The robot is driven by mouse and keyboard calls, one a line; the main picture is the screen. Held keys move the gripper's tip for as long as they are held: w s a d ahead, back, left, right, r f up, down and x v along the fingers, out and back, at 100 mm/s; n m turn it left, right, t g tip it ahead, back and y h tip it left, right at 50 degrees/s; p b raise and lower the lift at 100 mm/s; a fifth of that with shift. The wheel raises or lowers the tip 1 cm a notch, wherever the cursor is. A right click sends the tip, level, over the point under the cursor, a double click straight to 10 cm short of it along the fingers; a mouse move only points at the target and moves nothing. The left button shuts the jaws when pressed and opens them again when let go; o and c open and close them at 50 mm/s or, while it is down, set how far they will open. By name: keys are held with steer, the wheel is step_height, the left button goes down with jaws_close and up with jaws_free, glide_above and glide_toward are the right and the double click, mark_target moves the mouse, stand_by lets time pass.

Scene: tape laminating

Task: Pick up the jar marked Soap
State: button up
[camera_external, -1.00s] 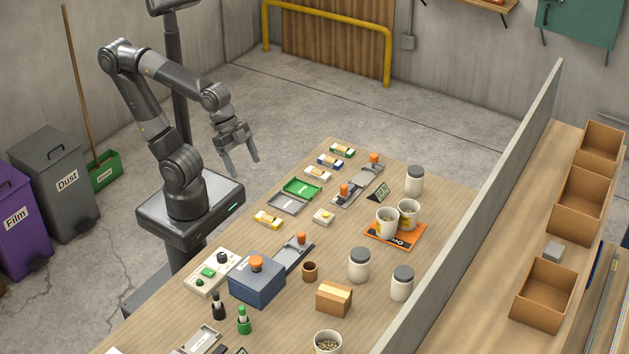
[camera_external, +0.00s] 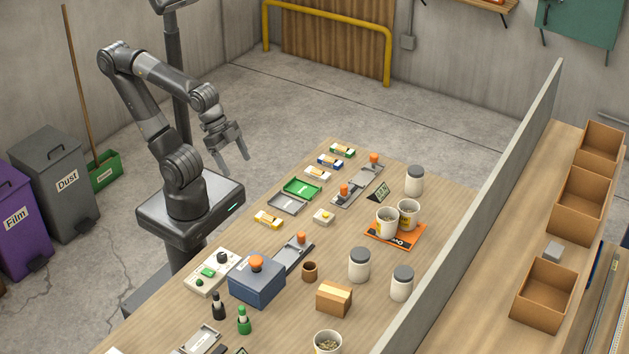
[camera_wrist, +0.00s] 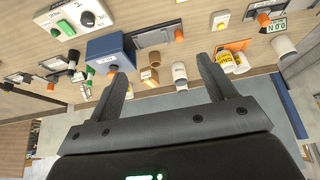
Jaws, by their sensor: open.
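Three white jars with grey lids stand on the bench: one at the back (camera_external: 414,180), one in the middle (camera_external: 359,265) and one at the right near the divider (camera_external: 401,283). No label on them can be read, so I cannot tell which is marked Soap. My gripper (camera_external: 239,163) is open and empty, in the air off the bench's left edge, far from the jars. In the wrist view my gripper's two fingers (camera_wrist: 165,80) are spread apart, and a pale jar (camera_wrist: 180,75) shows beyond them.
An orange mat (camera_external: 380,238) holds two white cups. A cardboard box (camera_external: 334,298), a brown cup (camera_external: 309,271) and a blue box with an orange knob (camera_external: 257,283) stand near the jars. A grey divider (camera_external: 490,190) runs along the bench's right side.

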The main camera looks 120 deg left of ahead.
steer(key=shift+o, duration=0.3)
steer(key=shift+w, duration=0.1)
stand_by(0.3)
steer(key=m+g+h, duration=0.2)
steer(key=m, duration=0.3)
glide_above(362, 251)
steer(key=s+a, duration=0.1)
steer(key=s, duration=0.1)
step_height(362, 251, down, 12)
steer(key=shift+r, duration=0.15)
steer(key=x, duration=0.4)
steer(key=shift+w+f, duration=0.2)
steer(key=shift+f, duration=0.1)
steer(key=shift+s+d+x, duration=0.1)
steer(key=shift+s+x, duration=0.05)
steer(key=shift+x, duration=1.2)
steer(key=shift+s+d+x, duration=0.15)
steer(key=shift+x, duration=1.25)
steer(key=shift+c, duration=0.3)
